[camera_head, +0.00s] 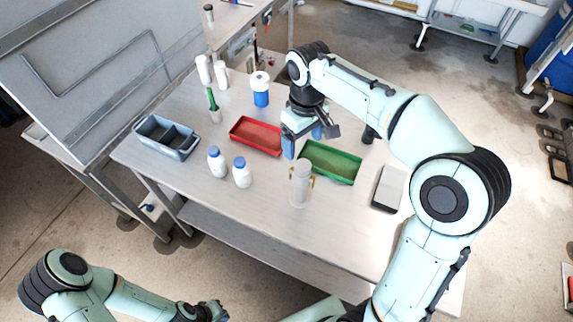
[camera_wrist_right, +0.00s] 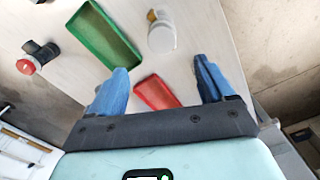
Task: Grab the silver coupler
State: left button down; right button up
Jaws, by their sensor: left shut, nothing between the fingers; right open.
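A silver-grey cylinder (camera_head: 300,184) with brass-coloured side clips stands upright near the table's front edge. It also shows from above in the right wrist view (camera_wrist_right: 162,38). It is the likeliest silver coupler, but I cannot be sure. My right gripper (camera_head: 303,146) is open, its blue fingers over the table between the red and green trays, behind the cylinder and apart from it. In the right wrist view its empty fingers (camera_wrist_right: 161,72) point towards the cylinder's side. My left gripper (camera_head: 214,312) is shut and empty, low in front of the table.
A red tray (camera_head: 257,134) and a green tray (camera_head: 331,161) flank my right gripper. Two white bottles with blue caps (camera_head: 216,162) stand left of the cylinder. A grey divided bin (camera_head: 166,136) is at the left. A grey-black box (camera_head: 389,187) lies at the right.

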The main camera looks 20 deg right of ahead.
aim_at(304, 165)
jog(key=shift+s+f, duration=0.2)
jog(key=shift+s, duration=0.15)
jog(key=f, duration=0.4)
jog(key=s+f+b, duration=0.1)
jog(key=f, duration=0.1)
jog(key=shift+f, duration=0.4)
jog(key=shift+w+a+f, duration=0.1)
jog(key=shift+w+f, duration=0.05)
jog(key=shift+f, duration=2.75)
pick_arm(q)
jog(key=s+f, duration=0.2)
jog(key=s, duration=0.1)
pick_arm(e)
jog(key=shift+r, duration=0.1)
grip_shut()
